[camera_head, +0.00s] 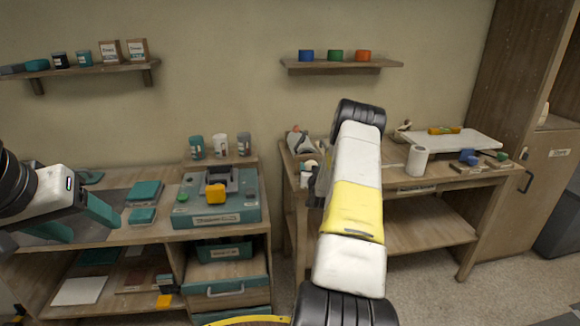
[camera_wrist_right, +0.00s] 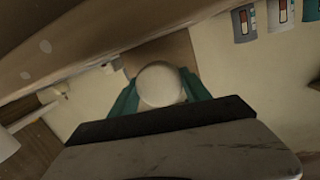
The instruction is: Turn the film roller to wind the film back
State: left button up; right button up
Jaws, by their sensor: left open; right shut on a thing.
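My right gripper (camera_wrist_right: 160,92) has its teal fingers on both sides of a pale, round-ended thing (camera_wrist_right: 160,84) and is shut on it. I cannot tell for sure whether this thing is the film roller. In the head view my right arm covers most of that gripper and the bench around it. A white roll (camera_head: 417,161) stands upright on the right bench (camera_head: 452,178), right of my arm, with a pale strip at its left. My left gripper (camera_head: 103,212) is open and empty over the left bench, far from the roll.
A teal machine (camera_head: 222,215) with a yellow part sits on the left bench, with teal boxes (camera_head: 144,192) beside it. A white board (camera_head: 455,140) lies behind the roll. Small blue (camera_head: 468,157) and green items are at its right. Wall shelves (camera_head: 340,66) hang above.

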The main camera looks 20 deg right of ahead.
jog(key=shift+d, duration=0.1)
dwell(0.4)
jog(key=o, duration=1.4)
jog(key=shift+c, duration=0.2)
jog(key=v, duration=0.7)
jog(key=shift+s, duration=0.4)
